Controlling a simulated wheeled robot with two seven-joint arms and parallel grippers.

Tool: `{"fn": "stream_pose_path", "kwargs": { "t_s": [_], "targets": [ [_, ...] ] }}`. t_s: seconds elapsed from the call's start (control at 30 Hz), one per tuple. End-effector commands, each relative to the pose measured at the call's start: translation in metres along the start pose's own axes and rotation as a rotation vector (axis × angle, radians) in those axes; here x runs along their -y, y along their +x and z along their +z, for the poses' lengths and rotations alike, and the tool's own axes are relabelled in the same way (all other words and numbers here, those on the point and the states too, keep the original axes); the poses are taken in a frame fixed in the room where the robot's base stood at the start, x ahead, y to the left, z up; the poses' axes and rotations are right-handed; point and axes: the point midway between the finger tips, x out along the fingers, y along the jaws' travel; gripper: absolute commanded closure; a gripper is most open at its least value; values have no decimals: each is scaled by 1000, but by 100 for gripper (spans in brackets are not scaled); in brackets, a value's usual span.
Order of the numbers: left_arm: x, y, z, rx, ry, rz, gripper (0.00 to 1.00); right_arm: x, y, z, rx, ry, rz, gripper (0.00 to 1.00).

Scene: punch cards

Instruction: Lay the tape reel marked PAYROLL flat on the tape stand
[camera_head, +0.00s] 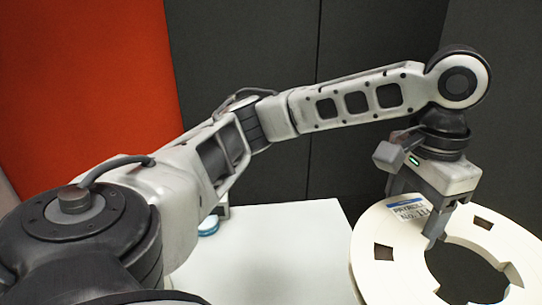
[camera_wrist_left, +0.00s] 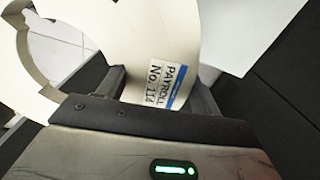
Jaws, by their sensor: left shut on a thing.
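The cream tape reel (camera_head: 376,256) is at the lower right of the head view, cut off by the picture's edges. It is a flat ring with a large central hole and small windows. Its label (camera_head: 409,208) reads PAYROLL No. 114. My left gripper (camera_head: 425,212) is above the rim and shut on it beside the label. In the left wrist view the reel (camera_wrist_left: 160,40) runs between the fingers, with the label (camera_wrist_left: 166,86) close to the jaws. I cannot make out the tape stand. My right gripper is not in view.
A white tabletop (camera_head: 275,250) lies left of the reel, mostly clear. A small blue round object (camera_head: 208,226) stands on it, partly hidden behind my left arm. Dark panels (camera_head: 270,50) and a red-orange panel (camera_head: 85,85) stand behind.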

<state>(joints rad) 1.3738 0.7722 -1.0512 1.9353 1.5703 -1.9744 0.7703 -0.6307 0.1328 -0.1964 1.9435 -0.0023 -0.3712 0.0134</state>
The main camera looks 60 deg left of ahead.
Motion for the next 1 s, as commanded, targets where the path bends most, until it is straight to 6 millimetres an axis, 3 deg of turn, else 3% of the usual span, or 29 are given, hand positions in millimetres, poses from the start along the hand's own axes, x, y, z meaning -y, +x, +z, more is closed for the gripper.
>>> {"fn": "stream_pose_path", "kwargs": {
  "t_s": [0.23, 0.7, 1.0],
  "targets": [
    [-10, 32, -19, -3, 383, 5, 76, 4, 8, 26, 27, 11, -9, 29],
    [-35, 102, -58, 1, 1334, 3, 76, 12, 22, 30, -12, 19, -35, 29],
    [-44, 122, -70, 5, 1664, 1, 76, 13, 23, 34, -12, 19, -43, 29]
  ]
}}
